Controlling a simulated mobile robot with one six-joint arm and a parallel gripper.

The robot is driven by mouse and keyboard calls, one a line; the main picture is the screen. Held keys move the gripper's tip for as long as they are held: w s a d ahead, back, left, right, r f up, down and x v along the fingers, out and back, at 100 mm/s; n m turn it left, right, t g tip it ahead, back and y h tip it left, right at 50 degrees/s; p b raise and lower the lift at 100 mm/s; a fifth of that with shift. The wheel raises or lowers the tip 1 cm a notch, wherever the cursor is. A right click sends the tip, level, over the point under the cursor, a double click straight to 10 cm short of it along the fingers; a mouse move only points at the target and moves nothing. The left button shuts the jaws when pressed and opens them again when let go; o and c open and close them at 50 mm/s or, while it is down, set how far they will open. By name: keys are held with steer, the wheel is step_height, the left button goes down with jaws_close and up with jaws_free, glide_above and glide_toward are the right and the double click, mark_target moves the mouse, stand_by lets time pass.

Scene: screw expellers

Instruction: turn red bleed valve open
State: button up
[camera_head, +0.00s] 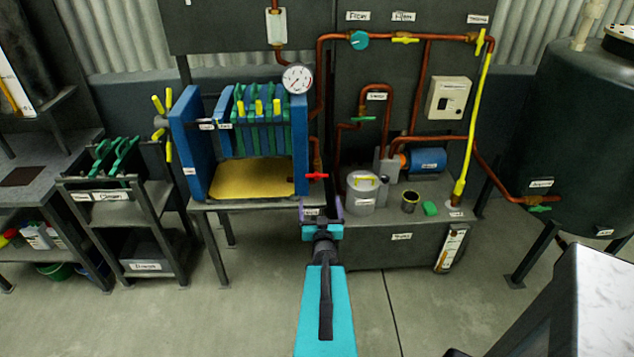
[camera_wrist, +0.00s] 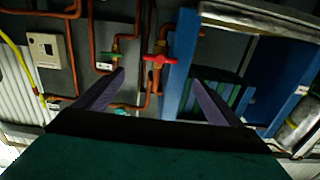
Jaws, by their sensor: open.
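The red bleed valve (camera_head: 316,176) is on a copper pipe at the lower right of the blue filter press. Its handle looks roughly level in the head view. In the wrist view the red handle (camera_wrist: 160,59) lies across its copper pipe, beyond the fingertips and between them. My gripper (camera_head: 322,207) is just below and slightly right of the valve in the head view. Its purple fingers (camera_wrist: 159,78) are apart with nothing between them, and do not appear to touch the handle.
The blue filter press (camera_head: 190,150) with its yellow tray (camera_head: 250,181) stands left of the valve. A grey lidded pot (camera_head: 361,192) stands close on the right. A green valve (camera_head: 361,119) sits on nearby copper piping. The floor in front is mostly clear.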

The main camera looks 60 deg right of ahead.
steer(key=b, duration=0.9)
glide_toward(317, 176)
steer(key=shift+w+d+f+b, duration=0.15)
steer(key=shift+d+f+b, duration=0.1)
steer(key=shift+b, duration=0.65)
steer(key=b+x, duration=0.1)
steer(key=b, duration=0.4)
steer(key=shift+w+d, duration=0.25)
steer(key=shift+d, duration=0.1)
steer(key=shift+x, duration=2.75)
steer(key=shift+r, duration=0.15)
steer(key=c, duration=1.1)
